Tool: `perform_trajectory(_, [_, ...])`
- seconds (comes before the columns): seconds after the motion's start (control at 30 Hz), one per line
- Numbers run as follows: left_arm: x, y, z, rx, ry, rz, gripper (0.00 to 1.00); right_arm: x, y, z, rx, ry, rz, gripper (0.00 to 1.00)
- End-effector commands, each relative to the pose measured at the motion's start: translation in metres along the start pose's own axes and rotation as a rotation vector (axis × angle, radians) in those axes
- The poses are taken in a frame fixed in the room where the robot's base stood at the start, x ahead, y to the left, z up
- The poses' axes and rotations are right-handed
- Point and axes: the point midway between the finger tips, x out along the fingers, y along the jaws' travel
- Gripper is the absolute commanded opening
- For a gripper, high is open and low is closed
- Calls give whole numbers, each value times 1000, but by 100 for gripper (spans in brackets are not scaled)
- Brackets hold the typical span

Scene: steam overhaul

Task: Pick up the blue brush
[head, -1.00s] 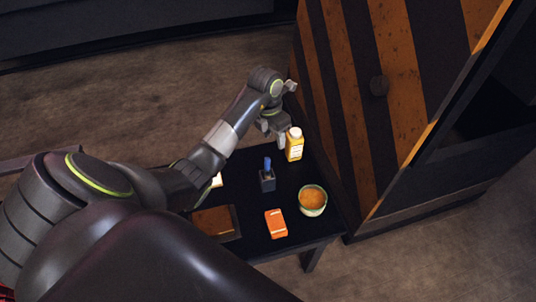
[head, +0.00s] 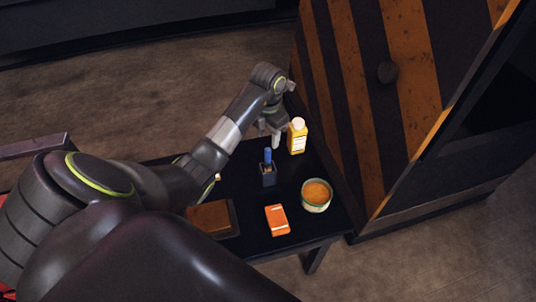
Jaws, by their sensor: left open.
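The blue brush (head: 267,156) stands upright in a small dark holder (head: 268,177) on the black table (head: 243,197). Only its blue upper part shows clearly. My left gripper (head: 271,138) is open, pointing down just behind the brush and to the left of the yellow bottle. It looks empty and close to the brush, but I cannot tell whether a finger touches it. My right gripper is not in view.
A yellow bottle with a white cap (head: 297,137) stands right beside my left gripper. A bowl of orange contents (head: 316,195), an orange packet (head: 277,220) and a brown box (head: 211,218) share the table. A striped cabinet (head: 365,100) borders its right side.

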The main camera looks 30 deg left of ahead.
Motion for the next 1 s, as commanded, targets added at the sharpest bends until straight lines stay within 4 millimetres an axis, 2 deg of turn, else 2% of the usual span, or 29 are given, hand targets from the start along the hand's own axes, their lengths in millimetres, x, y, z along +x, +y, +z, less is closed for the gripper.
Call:
perform_trajectory(0.03, [12, 0, 0, 0, 0, 0, 45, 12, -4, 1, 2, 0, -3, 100])
perform_trajectory(0.3, [41, 0, 0, 0, 0, 0, 45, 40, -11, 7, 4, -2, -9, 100])
perform_trajectory(0.53, [52, 0, 0, 0, 0, -1, 45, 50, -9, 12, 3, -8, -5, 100])
perform_trajectory(0.67, [69, -2, -3, 0, 2, -2, 45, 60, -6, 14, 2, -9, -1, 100])
perform_trajectory(0.7, [70, -3, -4, 0, 4, -4, 45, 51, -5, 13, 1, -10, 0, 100])
perform_trajectory(0.77, [79, -5, -5, -1, 5, -4, 45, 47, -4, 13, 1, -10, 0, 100])
perform_trajectory(0.9, [96, -4, -4, 0, 2, -2, 45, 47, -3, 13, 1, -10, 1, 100])
perform_trajectory(1.0, [100, -3, -4, 1, 0, 0, 45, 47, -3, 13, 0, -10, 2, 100])
